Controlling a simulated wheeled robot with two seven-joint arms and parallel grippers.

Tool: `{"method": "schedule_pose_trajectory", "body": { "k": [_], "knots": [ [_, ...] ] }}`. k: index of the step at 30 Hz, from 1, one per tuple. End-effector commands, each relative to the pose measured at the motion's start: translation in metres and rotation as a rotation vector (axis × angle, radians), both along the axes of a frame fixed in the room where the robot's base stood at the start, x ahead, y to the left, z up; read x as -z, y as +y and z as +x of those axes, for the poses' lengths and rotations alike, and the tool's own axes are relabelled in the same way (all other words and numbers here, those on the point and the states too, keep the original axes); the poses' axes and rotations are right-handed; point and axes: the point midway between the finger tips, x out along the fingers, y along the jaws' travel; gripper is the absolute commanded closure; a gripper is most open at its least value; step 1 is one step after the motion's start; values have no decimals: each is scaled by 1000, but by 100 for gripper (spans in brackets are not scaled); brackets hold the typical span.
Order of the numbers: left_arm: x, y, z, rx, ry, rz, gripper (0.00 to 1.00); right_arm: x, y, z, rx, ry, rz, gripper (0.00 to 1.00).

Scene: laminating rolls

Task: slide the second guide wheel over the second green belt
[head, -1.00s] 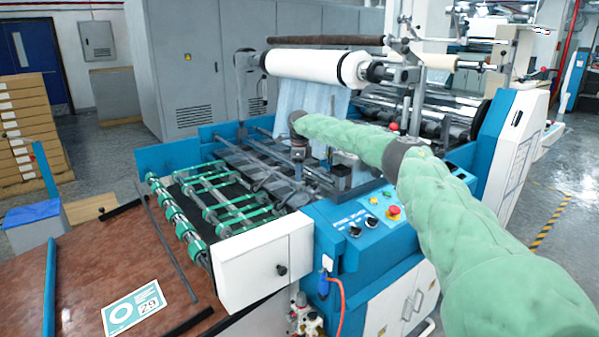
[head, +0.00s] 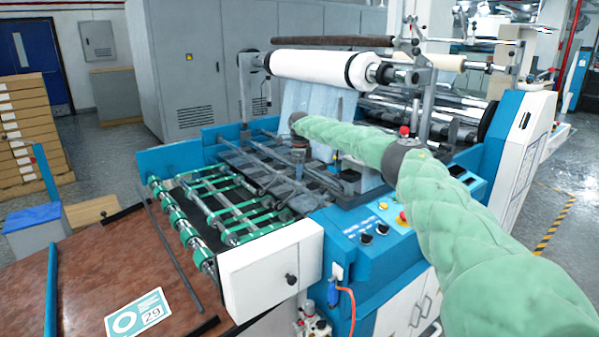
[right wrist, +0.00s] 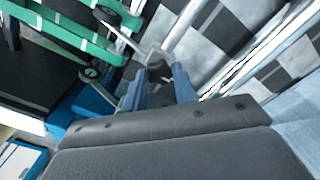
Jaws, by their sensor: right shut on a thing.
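Green belts (head: 222,207) run over the feed table at the left of the machine; two of them, including a near green belt (right wrist: 88,42), cross the upper left of the right wrist view. My right gripper (head: 298,168) points down over the slatted feed table, and its fingertips are hard to make out in the head view. In the right wrist view its two blue fingers (right wrist: 160,82) are shut on a small grey block with a dark middle, apparently the guide wheel (right wrist: 158,68). It is to the right of the belts, apart from them. My left gripper is out of view.
Thin metal rods (right wrist: 120,32) and another small wheel (right wrist: 90,72) lie close to the held piece. The white roll (head: 318,67) hangs above and behind my arm. A control panel (head: 375,225) is in front.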

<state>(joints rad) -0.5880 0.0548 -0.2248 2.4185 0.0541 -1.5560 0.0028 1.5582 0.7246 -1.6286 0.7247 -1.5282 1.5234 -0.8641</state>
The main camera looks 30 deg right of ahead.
Motion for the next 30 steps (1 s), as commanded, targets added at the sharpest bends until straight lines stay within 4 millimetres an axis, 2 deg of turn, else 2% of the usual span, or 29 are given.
{"method": "schedule_pose_trajectory", "body": {
  "k": [1, 2, 5, 16, 30],
  "knots": [
    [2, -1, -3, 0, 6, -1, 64, -2, 0, 1, 0, -3, 1, 100],
    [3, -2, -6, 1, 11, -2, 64, -3, 0, 1, 0, -3, 1, 69],
    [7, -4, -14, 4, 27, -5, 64, -3, 0, 1, 0, -3, 1, 51],
    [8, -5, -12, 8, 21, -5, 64, -8, 0, 1, 0, -5, 1, 51],
    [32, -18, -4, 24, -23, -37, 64, -71, 1, 2, -1, -4, 0, 51]
  ]
}}
